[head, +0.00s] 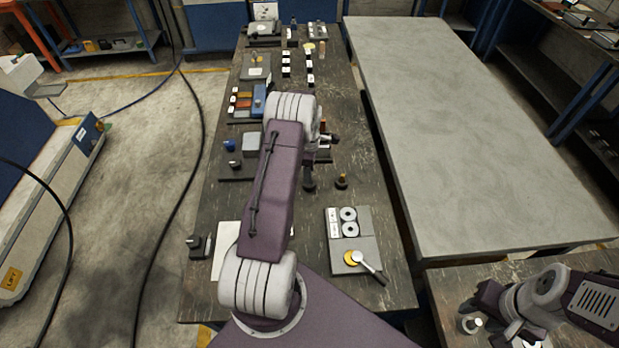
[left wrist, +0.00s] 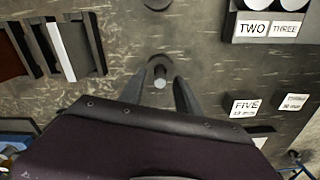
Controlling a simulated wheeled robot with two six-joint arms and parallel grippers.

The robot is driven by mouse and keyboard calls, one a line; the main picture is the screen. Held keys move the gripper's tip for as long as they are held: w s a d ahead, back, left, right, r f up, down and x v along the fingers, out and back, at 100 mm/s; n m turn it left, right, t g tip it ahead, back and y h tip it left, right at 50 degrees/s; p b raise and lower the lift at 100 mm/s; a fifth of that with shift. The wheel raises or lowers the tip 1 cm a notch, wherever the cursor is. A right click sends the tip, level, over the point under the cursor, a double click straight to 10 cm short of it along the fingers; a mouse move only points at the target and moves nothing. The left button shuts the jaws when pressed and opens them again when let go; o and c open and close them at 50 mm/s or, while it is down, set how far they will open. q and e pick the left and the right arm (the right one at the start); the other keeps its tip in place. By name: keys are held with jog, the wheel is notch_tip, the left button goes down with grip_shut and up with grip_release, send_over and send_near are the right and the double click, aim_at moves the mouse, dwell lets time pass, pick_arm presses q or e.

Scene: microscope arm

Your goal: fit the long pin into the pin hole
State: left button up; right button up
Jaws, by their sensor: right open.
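In the left wrist view, an upright pin-like part (left wrist: 160,82) with a pale round tip stands in a dark round base, between the fingers of my left gripper (left wrist: 162,92). The fingers stand apart, with a gap visible on each side of it. In the head view my left gripper (head: 318,150) is partly hidden by my own arm, over the dark table. I cannot tell which part is the pin hole. My right gripper (head: 490,312) is open at the lower right, near a small metal part (head: 471,324).
A grey tray (head: 368,238) with white discs and a brass disc lies right of my left arm. Several blocks line the table's far part. A large bare grey table (head: 460,120) is to the right.

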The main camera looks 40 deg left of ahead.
pick_arm(q)
jog(key=shift+f, duration=0.75)
grip_shut()
jog(key=shift+r, duration=0.1)
jog(key=shift+a+r, duration=0.1)
jog(key=shift+r, duration=0.15)
jog(key=r, duration=0.2)
jog(key=d+r+b, duration=0.1)
jog(key=r, duration=0.1)
jog(key=shift+w, duration=0.1)
jog(key=w+d+r+b, duration=0.1)
jog(key=d+r+b, duration=0.1)
jog(key=d+r, duration=0.4)
jog(key=d, duration=0.4)
jog(key=shift+w+d+r, duration=0.2)
jog(key=shift+w+d, duration=0.1)
jog(key=shift+w, duration=0.05)
